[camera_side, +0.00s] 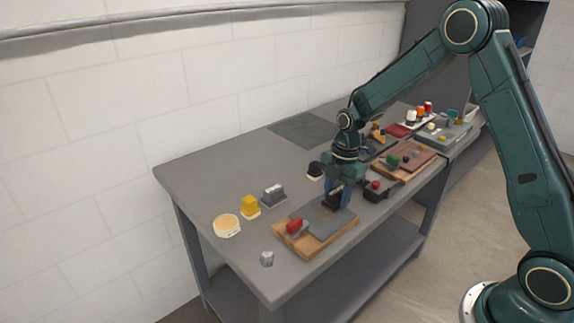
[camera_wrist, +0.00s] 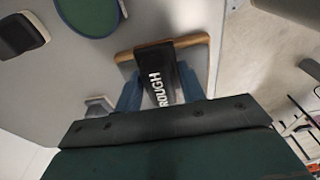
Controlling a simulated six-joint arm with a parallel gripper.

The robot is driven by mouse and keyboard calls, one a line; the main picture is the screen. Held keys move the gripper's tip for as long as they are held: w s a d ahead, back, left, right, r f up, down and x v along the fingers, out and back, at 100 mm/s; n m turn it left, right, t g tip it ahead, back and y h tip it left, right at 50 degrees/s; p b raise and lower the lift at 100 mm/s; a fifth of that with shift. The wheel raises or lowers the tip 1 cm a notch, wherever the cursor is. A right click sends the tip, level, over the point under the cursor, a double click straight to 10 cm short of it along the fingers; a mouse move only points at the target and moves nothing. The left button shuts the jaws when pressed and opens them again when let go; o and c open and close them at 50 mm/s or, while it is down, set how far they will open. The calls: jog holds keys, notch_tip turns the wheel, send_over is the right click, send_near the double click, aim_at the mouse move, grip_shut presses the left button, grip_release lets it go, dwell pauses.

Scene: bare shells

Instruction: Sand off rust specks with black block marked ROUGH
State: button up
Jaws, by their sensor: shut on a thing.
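My gripper (camera_side: 337,190) is shut on the black block marked ROUGH (camera_side: 333,201). In the wrist view the block (camera_wrist: 157,78) sits between the blue fingers of my gripper (camera_wrist: 158,88), with its white lettering readable. A grey plate (camera_side: 318,220) lies on a wooden board (camera_side: 300,248), with a red clamp-like piece (camera_side: 295,226) at its left end. The block is over the plate's far right part; I cannot tell whether it touches. The board's edge (camera_wrist: 194,41) also shows in the wrist view. Rust specks are too small to make out.
The back left of the table (camera_side: 215,172) is clear.

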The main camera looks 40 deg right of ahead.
aim_at(324, 212)
jog(key=shift+f, duration=0.1)
jog(key=shift+a, duration=2.1)
jog(key=shift+a, duration=0.15)
jog(key=shift+a, duration=2.05)
jog(key=shift+c, duration=0.7)
jog(key=shift+d, duration=0.1)
jog(key=shift+d, duration=2.15)
